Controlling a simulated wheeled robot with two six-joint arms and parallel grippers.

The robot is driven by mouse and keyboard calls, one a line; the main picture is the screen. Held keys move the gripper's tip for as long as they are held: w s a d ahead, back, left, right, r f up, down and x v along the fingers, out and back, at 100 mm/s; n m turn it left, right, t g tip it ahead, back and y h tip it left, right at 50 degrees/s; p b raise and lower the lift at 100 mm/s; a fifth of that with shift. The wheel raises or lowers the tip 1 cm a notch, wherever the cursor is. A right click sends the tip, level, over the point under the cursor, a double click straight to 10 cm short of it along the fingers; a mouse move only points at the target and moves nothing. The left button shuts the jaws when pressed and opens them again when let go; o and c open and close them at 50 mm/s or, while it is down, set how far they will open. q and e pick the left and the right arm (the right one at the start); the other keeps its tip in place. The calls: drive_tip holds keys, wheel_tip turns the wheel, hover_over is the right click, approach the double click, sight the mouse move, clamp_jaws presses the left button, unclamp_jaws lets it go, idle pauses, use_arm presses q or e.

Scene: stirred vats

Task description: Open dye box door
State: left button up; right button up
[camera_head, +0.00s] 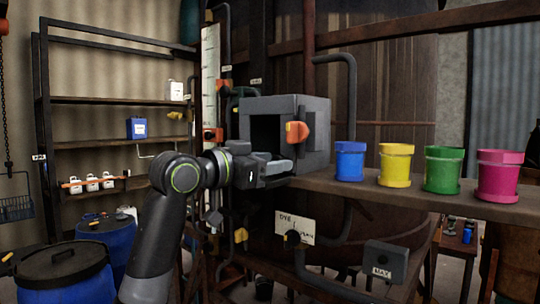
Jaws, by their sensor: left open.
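The grey dye box (314,112) stands on the wooden shelf at the centre of the head view. A dark opening shows in its front. An orange handle (297,132) stands out at the right of this opening; I cannot tell clearly how the door panel it belongs to is angled. My left gripper (285,163) is open and empty at the lower front of the box, below and slightly left of the handle. It hides the box's lower front, and I cannot tell whether it touches the box. My right gripper is not in view.
Blue (350,162), yellow (395,165), green (442,170) and pink (498,176) pots stand on the wooden shelf (400,196) right of the box. Dark pipes run around the large vat (385,100). Blue barrels (62,275) stand at lower left.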

use_arm(q)
clamp_jaws()
idle(0.4)
